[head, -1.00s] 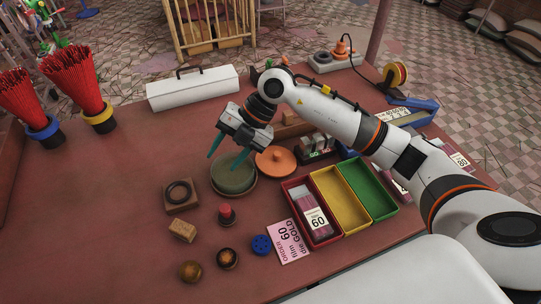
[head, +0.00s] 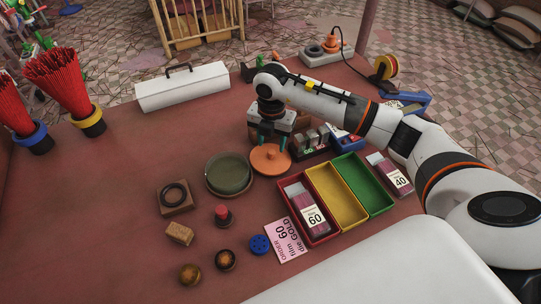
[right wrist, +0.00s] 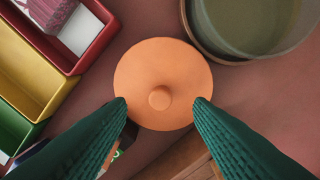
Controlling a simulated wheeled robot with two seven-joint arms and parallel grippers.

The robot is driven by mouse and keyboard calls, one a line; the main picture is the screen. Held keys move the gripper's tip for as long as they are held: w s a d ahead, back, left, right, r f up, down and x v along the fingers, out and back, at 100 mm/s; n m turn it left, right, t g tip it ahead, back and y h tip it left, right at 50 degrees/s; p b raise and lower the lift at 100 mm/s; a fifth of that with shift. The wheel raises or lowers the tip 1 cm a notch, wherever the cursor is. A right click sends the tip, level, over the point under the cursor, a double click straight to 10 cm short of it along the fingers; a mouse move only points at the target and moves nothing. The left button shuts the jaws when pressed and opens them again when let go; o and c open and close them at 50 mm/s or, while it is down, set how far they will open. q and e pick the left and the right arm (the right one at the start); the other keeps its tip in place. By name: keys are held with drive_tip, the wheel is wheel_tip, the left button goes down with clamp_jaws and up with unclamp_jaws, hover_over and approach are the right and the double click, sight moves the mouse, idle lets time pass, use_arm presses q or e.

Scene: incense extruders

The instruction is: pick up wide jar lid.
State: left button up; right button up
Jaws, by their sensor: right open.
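The wide jar lid is an orange disc with a round knob. In the head view the lid (head: 270,160) lies at the middle of the table, right of a green round jar (head: 229,173). My right gripper (head: 272,143) is over the lid's far side, pointing down. In the right wrist view the lid (right wrist: 162,75) shows whole, with its knob towards me. The two green fingertips (right wrist: 160,103) are spread wide at either side of the lid's near part; whether they touch it I cannot tell. My left gripper is out of view.
Red, yellow and green trays (head: 335,195) stand right of the lid. A wooden block with a ring (head: 175,195), a red-topped stamp (head: 222,215) and an order card (head: 284,239) lie nearer. A white toolbox (head: 182,86) is behind.

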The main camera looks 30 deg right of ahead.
sight(271, 152)
drive_tip(key=shift+a+f+p, duration=0.1)
drive_tip(key=shift+f+p, duration=0.3)
drive_tip(key=shift+f, duration=1.6)
clamp_jaws()
